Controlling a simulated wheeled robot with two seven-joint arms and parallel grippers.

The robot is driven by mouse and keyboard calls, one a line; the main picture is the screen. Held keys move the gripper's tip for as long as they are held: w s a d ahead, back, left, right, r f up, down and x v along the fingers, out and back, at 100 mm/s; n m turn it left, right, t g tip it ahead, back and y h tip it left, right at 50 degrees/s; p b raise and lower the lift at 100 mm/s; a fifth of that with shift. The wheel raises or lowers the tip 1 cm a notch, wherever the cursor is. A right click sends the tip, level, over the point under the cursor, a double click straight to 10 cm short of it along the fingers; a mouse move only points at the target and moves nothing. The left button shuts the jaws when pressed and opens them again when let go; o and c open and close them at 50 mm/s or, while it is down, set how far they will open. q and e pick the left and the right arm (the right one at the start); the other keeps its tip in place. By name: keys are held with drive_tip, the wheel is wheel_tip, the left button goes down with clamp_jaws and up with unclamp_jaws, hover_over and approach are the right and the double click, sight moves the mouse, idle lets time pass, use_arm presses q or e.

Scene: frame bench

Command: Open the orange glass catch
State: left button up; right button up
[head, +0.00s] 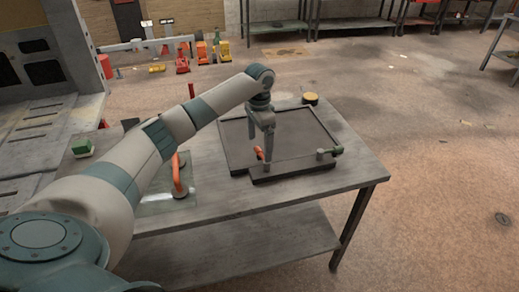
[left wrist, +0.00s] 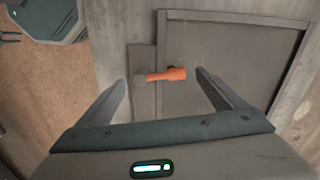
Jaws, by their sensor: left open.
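The orange catch (head: 260,153) sits at the near left part of a dark frame (head: 231,160) lying on the bench. In the left wrist view the orange catch (left wrist: 170,75) has a round grey pivot at its left end, and its lever points right across the frame's edge. My left gripper (head: 267,152) points down over the catch. In the left wrist view its open fingers (left wrist: 161,80) lie either side of the catch, with nothing visibly held. I cannot tell whether a finger touches it.
A clear glass pane (head: 155,207) with an orange-handled lifter (head: 179,176) lies left of the frame, under my arm. A yellow round thing (head: 310,98) is at the bench's back edge. A green-topped block (head: 82,147) is at left. The bench (head: 355,175) is bare right of the frame.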

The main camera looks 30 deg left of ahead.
use_arm(q)
drive_tip(key=shift+f+p, duration=0.4)
drive_tip(key=shift+f, duration=1.8)
drive_tip(key=shift+c, duration=0.8)
drive_tip(key=shift+r, duration=0.1)
drive_tip(key=c, duration=1.2)
